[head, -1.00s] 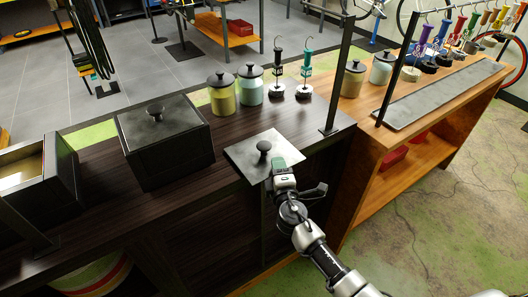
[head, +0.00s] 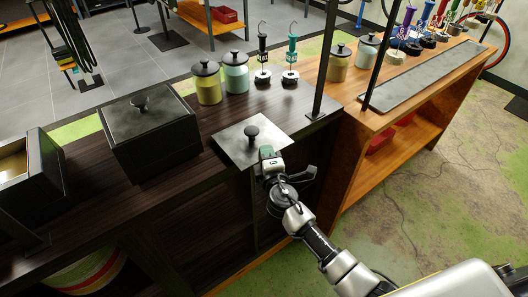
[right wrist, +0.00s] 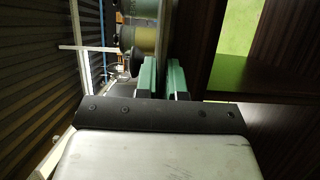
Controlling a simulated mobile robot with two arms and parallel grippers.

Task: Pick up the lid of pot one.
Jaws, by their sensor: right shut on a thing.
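A grey square metal lid (head: 235,135) with a dark knob (head: 251,132) is at the front edge of the dark counter, roughly level. My right gripper (head: 266,153) is shut on its near edge; the knob is not gripped. In the right wrist view, the lid (right wrist: 170,30) is a thin strip seen edge-on between the green fingers (right wrist: 163,76). I cannot tell whether the lid still touches the counter. A dark square pot (head: 152,146) with its own knobbed lid stands left, and an open dark box (head: 52,172) stands further left. My left gripper is not in view.
Two lidded jars, yellow (head: 207,86) and pale green (head: 236,77), stand behind the lid. Two handled tools (head: 262,60) stand to their right. A black post (head: 322,70) rises at the counter's right end, beside a wooden bench (head: 400,120).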

